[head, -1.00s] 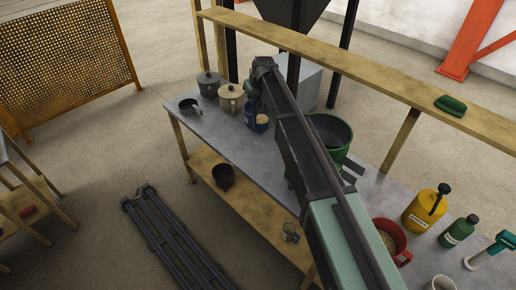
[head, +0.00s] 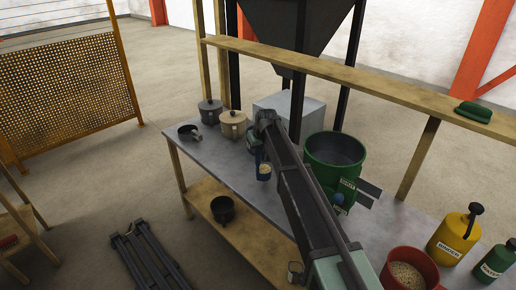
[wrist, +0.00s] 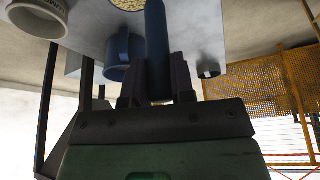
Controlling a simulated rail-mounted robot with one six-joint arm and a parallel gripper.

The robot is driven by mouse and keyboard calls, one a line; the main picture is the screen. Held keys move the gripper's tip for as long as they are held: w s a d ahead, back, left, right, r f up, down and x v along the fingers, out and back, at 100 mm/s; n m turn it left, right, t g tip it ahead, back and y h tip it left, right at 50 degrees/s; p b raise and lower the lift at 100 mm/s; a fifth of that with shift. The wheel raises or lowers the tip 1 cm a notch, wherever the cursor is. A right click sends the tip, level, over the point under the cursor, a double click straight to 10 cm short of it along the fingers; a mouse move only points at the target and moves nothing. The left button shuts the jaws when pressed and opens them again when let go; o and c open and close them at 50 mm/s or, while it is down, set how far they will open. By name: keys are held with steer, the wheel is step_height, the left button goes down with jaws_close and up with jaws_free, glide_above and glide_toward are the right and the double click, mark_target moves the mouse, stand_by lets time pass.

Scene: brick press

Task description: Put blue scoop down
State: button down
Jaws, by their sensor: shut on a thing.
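The blue scoop's handle (wrist: 156,45) stands upright in the wrist view, with my gripper (wrist: 158,88) shut on it. In the head view my gripper (head: 258,143) is over the metal bench (head: 228,158), right of the tan pot, and partly hidden by my arm. A small blue cup shape (head: 264,174) with pale grain shows just in front of it. I cannot tell whether this is the scoop's bowl, or whether it touches the bench. A blue cup-shaped thing (wrist: 121,58) also shows behind the handle in the wrist view.
A grey pot (head: 210,114), a tan pot (head: 232,125) and a dark cup (head: 186,131) stand at the bench's left end. A green drum (head: 335,155) stands right of my arm. A red bucket of grain (head: 408,273) and a yellow binder can (head: 455,236) are further right.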

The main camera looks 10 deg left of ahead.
step_height(320, 180, down, 4)
steer(key=b, duration=0.4)
steer(key=shift+f, duration=0.2)
steer(key=shift+r, duration=0.2)
steer(key=shift+f, duration=0.2)
steer(key=c, duration=1)
jaws_free()
steer(key=shift+o, duration=0.2)
steer(key=shift+r, duration=0.15)
steer(key=p+v, duration=1.1)
steer(key=v, duration=0.1)
steer(key=shift+p, duration=0.3)
steer(key=shift+a+r, duration=0.1)
